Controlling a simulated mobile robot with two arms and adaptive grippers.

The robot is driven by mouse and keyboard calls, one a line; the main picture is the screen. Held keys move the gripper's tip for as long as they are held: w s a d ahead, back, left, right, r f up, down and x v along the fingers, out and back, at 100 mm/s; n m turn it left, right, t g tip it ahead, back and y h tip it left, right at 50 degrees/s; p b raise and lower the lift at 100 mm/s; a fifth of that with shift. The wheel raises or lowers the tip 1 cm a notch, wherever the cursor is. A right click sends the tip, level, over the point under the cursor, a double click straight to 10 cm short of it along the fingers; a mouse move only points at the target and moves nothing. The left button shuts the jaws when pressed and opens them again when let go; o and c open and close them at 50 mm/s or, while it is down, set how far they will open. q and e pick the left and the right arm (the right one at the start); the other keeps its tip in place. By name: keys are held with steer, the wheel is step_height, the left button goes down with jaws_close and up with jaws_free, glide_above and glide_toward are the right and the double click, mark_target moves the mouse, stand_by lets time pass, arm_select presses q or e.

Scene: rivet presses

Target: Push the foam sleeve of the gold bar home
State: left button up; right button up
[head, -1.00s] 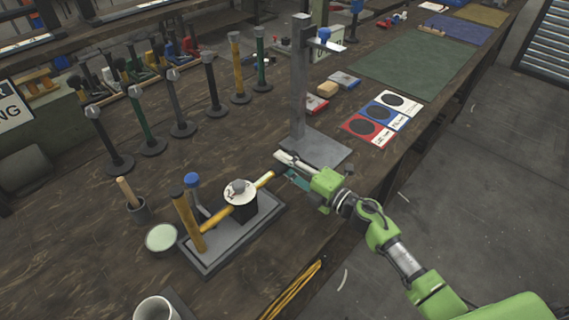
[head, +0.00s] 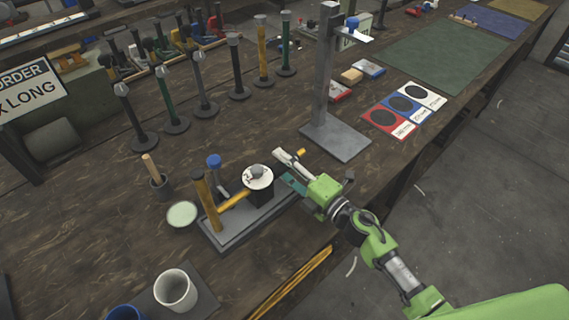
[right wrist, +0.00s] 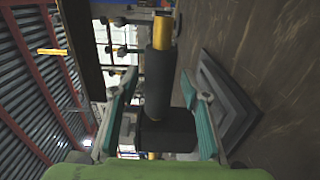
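The gold bar (head: 233,202) runs from an upright gold-brown post on a grey base (head: 232,235) towards a black block with a white top (head: 258,178). A gold end shows beyond my right gripper (head: 282,166). In the right wrist view, the dark foam sleeve (right wrist: 158,85) is around the gold bar (right wrist: 162,30), beside a black block (right wrist: 168,136). My open right gripper (right wrist: 158,82) has its teal-padded fingers on either side of the sleeve, with gaps showing. In the head view my gripper mostly hides the sleeve. My left gripper is out of view.
A tall grey stand (head: 325,75) rises behind my right gripper. A blue-knobbed lever (head: 215,163) stands beside the post. A pale round dish (head: 182,214), a white cup (head: 176,289) and several upright hammers (head: 200,85) are on the bench. The bench's front edge is near my right arm.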

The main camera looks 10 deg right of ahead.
steer(key=shift+d, duration=0.1)
steer(key=v, duration=1.2)
steer(key=shift+r, duration=0.1)
stand_by(0.3)
